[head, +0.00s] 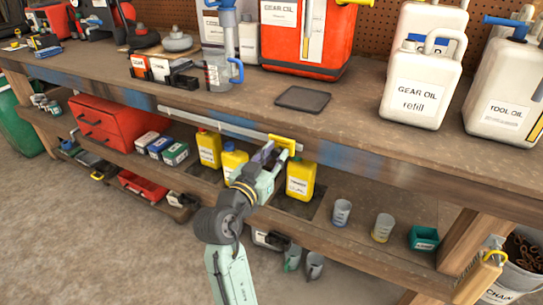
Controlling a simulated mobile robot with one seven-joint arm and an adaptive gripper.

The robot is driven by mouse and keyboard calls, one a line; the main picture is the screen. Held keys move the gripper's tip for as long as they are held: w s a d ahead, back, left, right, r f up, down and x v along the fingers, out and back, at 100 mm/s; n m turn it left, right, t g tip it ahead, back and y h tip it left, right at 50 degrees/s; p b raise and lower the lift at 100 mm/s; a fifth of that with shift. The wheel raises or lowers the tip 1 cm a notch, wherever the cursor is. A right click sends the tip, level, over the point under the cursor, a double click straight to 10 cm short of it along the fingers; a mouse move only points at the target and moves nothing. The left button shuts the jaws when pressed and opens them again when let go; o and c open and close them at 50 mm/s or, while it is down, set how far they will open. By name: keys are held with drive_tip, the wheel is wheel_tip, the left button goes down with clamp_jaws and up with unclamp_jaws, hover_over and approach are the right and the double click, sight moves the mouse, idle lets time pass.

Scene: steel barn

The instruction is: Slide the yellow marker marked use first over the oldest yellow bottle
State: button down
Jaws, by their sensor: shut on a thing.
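A yellow marker (288,142) is at the right end of a pale rail (222,126) along the bench's front edge. My gripper (277,153) is shut on the marker from below and in front. Several yellow bottles stand on the shelf below: one at the left (208,150), one in the middle (231,163) partly behind my arm, and one at the right (301,182), just below and right of my gripper. The bottles' small label text and any dates are too small to read, so I cannot tell which is oldest.
Small boxes (161,148) and a red drawer unit (103,124) stand left of the bottles. Grey cups (341,212) and a green bin (424,238) are to the right. The bench top (340,130) overhangs the shelf and carries white jugs (420,90) and a dark pad (303,99).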

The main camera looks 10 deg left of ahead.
drive_tip(key=shift+d, duration=0.3)
drive_tip(key=shift+d, duration=0.1)
drive_tip(key=c, duration=1.4)
unclamp_jaws()
drive_tip(key=shift+s, duration=0.1)
drive_tip(key=shift+o, duration=0.2)
drive_tip(key=shift+s+a, duration=0.25)
drive_tip(key=shift+s, duration=0.15)
drive_tip(key=v, duration=1.1)
